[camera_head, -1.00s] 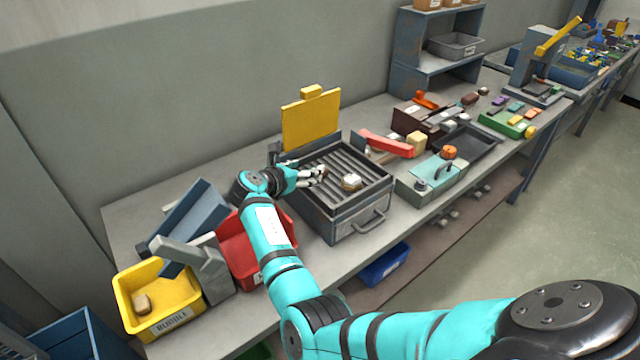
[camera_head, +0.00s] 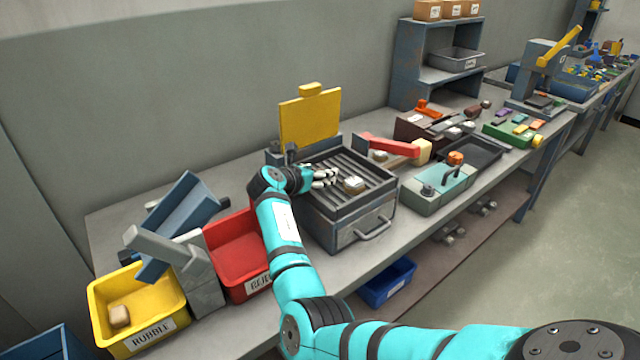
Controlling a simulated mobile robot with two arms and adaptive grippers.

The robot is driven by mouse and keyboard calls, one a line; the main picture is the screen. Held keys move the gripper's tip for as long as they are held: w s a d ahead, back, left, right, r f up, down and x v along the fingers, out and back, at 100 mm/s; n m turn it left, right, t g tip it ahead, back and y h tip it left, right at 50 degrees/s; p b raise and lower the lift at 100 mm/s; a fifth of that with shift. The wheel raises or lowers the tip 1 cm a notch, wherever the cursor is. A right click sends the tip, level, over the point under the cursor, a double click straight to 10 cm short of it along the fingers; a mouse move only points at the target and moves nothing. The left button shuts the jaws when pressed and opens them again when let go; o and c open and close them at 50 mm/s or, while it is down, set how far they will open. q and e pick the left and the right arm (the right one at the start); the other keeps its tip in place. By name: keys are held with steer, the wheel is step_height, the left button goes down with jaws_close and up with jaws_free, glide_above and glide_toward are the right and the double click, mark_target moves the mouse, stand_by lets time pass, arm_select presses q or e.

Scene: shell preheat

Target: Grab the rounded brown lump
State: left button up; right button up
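Another brown lump (camera_head: 120,315) lies in the yellow bin (camera_head: 97,312) labelled RUBBLE. A small dark brown rounded piece (camera_head: 485,104) is on the bench at the back right. My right gripper (camera_head: 326,178) is over the ribbed top, just left of the lump there. Its fingers look apart and empty, pointing toward the lump, with a small gap. My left gripper is not in view.
A raised yellow lid (camera_head: 310,118) stands behind the heater box. A red bin (camera_head: 238,255) and a blue-grey lever device (camera_head: 178,225) are to its left. A red-handled tool (camera_head: 392,146) and a green box with a knob (camera_head: 440,190) are to its right.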

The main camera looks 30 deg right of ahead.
steer(key=shift+r, duration=0.1)
steer(key=c, duration=1.2)
